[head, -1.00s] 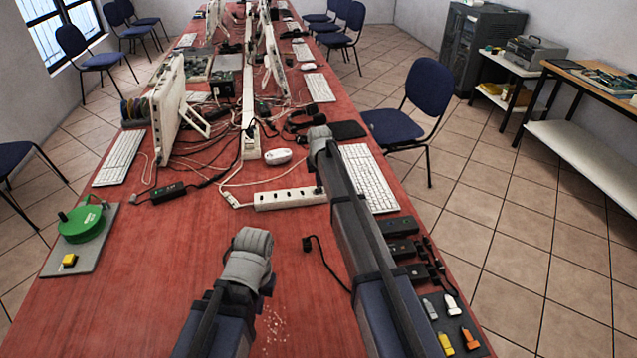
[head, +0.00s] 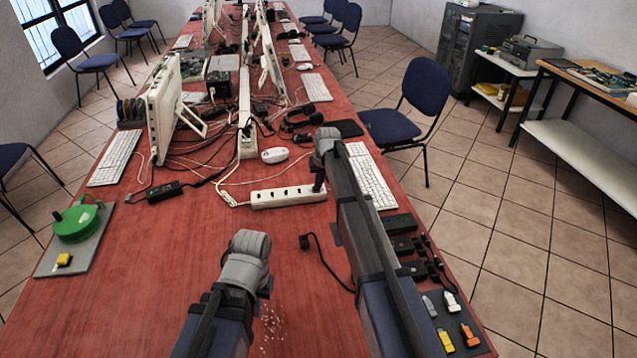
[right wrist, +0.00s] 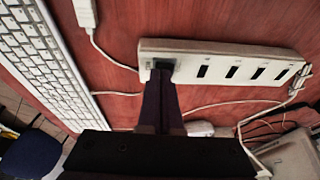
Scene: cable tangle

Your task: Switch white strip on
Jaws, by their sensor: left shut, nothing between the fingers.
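The white strip (head: 285,197) lies on the red table, with its right end beside my right arm. It also shows in the right wrist view (right wrist: 220,72) with a row of dark slots and a black switch (right wrist: 163,63) at its left end. My right gripper (right wrist: 161,76) has its dark fingers together, with the tips at the strip's edge by that switch; the tips partly cover it, and I cannot tell whether they touch or which way it is set. In the head view my left gripper (head: 267,288) is shut and empty, low over the table, mostly hidden behind its wrist.
A white keyboard (head: 370,177) lies right of the strip, and a white mouse (head: 274,155) behind it. Cables and a black adapter (head: 164,192) lie to the left. A green reel (head: 76,222) stands at the left edge. The table's front middle is mostly clear.

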